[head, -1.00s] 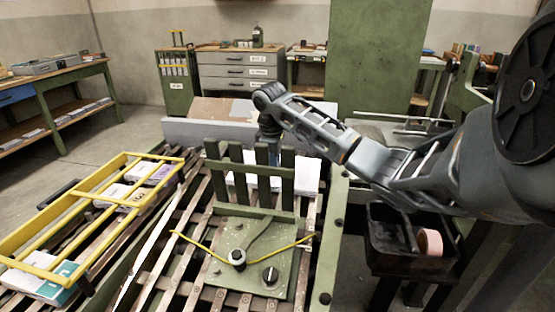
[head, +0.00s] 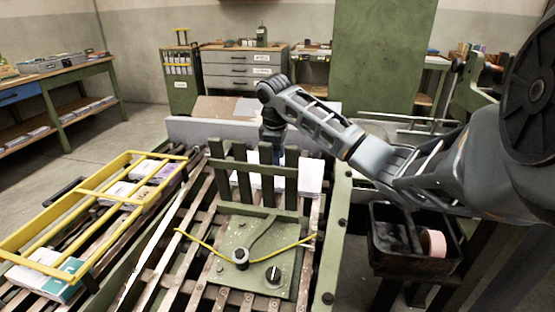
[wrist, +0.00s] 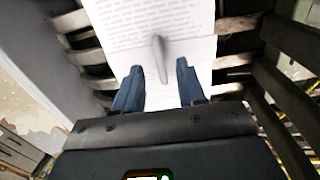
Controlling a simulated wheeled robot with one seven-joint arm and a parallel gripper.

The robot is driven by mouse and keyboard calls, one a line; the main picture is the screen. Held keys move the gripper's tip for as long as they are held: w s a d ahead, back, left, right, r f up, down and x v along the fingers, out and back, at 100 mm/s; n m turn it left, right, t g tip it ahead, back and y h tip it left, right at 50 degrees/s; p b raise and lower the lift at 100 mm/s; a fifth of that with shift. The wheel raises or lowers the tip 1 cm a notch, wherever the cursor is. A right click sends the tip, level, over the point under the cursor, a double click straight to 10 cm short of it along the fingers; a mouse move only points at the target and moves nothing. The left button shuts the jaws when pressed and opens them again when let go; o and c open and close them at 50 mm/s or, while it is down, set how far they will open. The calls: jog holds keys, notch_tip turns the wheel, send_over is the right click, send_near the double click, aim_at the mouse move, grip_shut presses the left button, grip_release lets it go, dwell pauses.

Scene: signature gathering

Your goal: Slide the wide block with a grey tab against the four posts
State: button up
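The wide block (head: 310,172) is a white stack of printed pages lying flat behind the posts in the head view, partly hidden by them. In the wrist view the wide block (wrist: 165,25) fills the top middle, with its grey tab (wrist: 158,50) standing up from it. The four green posts (head: 243,165) stand upright at the back of a green plate (head: 220,225). My gripper (wrist: 159,68) is open, its blue fingers on either side of the tab's near end, apart from it. In the head view the posts partly hide the gripper.
A yellow frame (head: 85,215) with several smaller blocks lies at left on the slatted bed. A black bin (head: 385,255) with a pink roll (head: 433,243) sits at right.

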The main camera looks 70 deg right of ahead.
jog(key=r, duration=0.4)
jog(key=a+r, duration=0.1)
jog(key=r, duration=0.1)
